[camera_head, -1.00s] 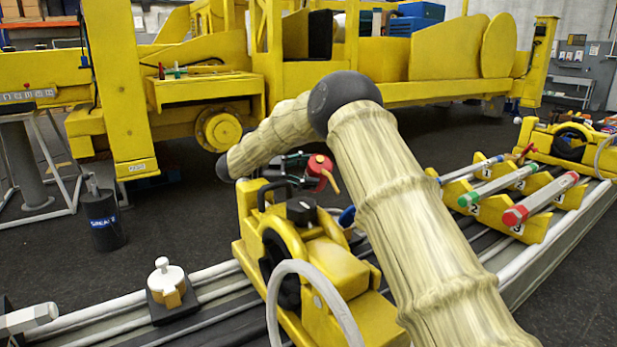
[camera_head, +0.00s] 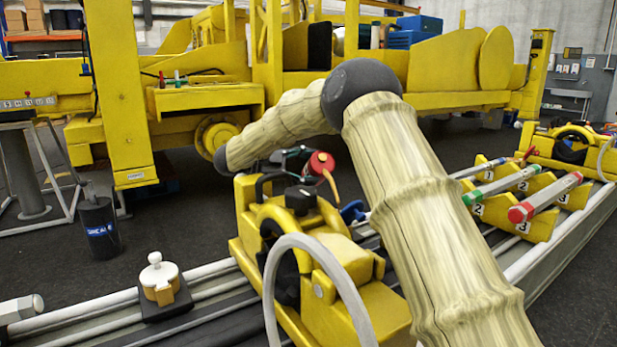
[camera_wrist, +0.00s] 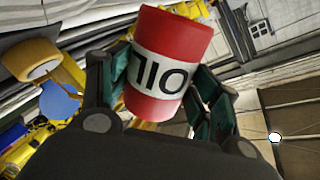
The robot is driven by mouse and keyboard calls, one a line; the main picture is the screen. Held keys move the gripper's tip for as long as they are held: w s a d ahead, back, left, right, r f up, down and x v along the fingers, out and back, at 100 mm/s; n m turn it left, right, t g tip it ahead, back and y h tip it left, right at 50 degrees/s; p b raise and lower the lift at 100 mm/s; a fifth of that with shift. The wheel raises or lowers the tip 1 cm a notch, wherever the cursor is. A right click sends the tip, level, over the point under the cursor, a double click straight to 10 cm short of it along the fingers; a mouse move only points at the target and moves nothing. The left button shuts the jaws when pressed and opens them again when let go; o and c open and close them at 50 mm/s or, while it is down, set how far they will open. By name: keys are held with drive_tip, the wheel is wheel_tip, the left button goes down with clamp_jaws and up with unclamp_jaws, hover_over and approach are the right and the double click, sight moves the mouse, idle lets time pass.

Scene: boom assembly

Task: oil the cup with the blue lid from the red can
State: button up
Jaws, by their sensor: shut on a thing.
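The red can (camera_wrist: 168,65) has a white band with the letters OIL. My gripper (camera_wrist: 165,100) is shut on it, with a dark green finger on each side. In the head view the can (camera_head: 321,163) is in my gripper (camera_head: 300,160), tilted, above the yellow machine, with its thin orange spout pointing down to the right. A blue lid (camera_head: 352,211) shows low and right of the can, partly behind the machine and my arm. The blue disc (camera_wrist: 59,102) in the wrist view looks like this lid, apart from the can. The cup's body is hidden.
The yellow machine (camera_head: 345,255) with a pale hose stands below my gripper. A white-knobbed fitting (camera_head: 160,276) sits on the rails to the left. Numbered yellow racks (camera_head: 535,228) hold coloured rods at right. A dark bucket (camera_head: 100,228) stands on the floor.

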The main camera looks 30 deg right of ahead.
sight(311, 159)
drive_tip(key=shift+s+a+r+m+t+b, duration=0.1)
drive_tip(key=shift+s+r+m+b, duration=0.1)
drive_tip(key=shift+r+m+b, duration=0.25)
drive_tip(key=shift+s+d+r+m+t+b, duration=0.1)
drive_tip(key=shift+s+r+m+b, duration=0.2)
drive_tip(key=shift+r+b, duration=0.25)
drive_tip(key=shift+s+a+r+m+t+b, duration=0.15)
drive_tip(key=shift+r+m+b, duration=0.25)
drive_tip(key=shift+b, duration=0.2)
drive_tip(key=shift+w+f+n+p, duration=0.2)
drive_tip(key=shift+f+n+p, duration=0.15)
drive_tip(key=shift+p, duration=0.8)
drive_tip(key=f+n+p, duration=0.1)
drive_tip(key=p, duration=0.1)
drive_tip(key=w+f+n+g+p, duration=0.1)
drive_tip(key=f, duration=0.1)
drive_tip(key=shift+p, duration=0.35)
drive_tip(key=f+n+p, duration=0.2)
drive_tip(key=f+p, duration=0.1)
drive_tip(key=shift+w+d+f, duration=0.1)
drive_tip(key=shift+w+d, duration=0.1)
drive_tip(key=shift+w, duration=0.2)
drive_tip(key=shift+f+g, duration=0.25)
drive_tip(key=shift+f, duration=0.25)
drive_tip(key=shift+r+n+p, duration=0.1)
drive_tip(key=shift+n+p, duration=0.2)
drive_tip(key=shift+p, duration=0.1)
